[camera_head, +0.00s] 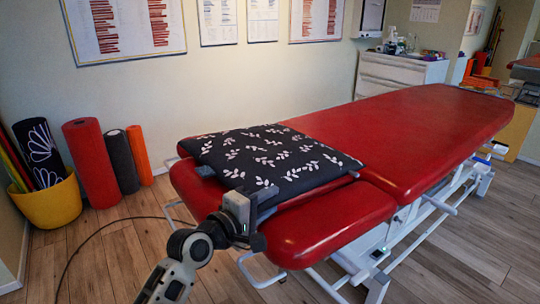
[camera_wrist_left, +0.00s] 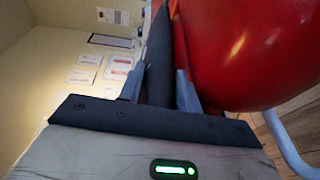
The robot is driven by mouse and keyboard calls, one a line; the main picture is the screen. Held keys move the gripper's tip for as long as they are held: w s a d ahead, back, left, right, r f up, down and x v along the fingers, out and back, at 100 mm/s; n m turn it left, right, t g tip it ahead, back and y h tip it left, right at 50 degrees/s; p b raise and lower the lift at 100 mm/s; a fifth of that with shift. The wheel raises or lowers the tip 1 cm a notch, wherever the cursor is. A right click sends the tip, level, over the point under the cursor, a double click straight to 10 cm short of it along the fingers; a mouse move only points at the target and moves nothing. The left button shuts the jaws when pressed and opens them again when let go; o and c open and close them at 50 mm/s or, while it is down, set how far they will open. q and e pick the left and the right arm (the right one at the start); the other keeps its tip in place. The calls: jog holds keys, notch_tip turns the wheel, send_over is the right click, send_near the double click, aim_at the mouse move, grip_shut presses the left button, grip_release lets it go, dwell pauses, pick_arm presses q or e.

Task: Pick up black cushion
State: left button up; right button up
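The black cushion (camera_head: 262,160), printed with white leaf sprigs, lies flat on the near end of the red treatment table (camera_head: 420,135). My left gripper (camera_head: 258,208) is at the cushion's near edge, above the end section of the table. In the left wrist view the cushion (camera_wrist_left: 160,62) shows edge-on as a dark strip between the two fingers of my left gripper (camera_wrist_left: 160,88). The fingers lie close against it on both sides, with no clear gap. The fingertips are partly hidden by the cushion in the head view. My right gripper is not in view.
A yellow bucket (camera_head: 50,205) with rolled mats stands at the left wall, beside upright red (camera_head: 92,165), dark grey (camera_head: 121,162) and orange (camera_head: 139,155) rolls. A white drawer cabinet (camera_head: 395,75) is at the back. Wooden floor is clear left of the table.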

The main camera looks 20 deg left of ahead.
pick_arm(q)
grip_shut()
jog(key=shift+r, duration=0.15)
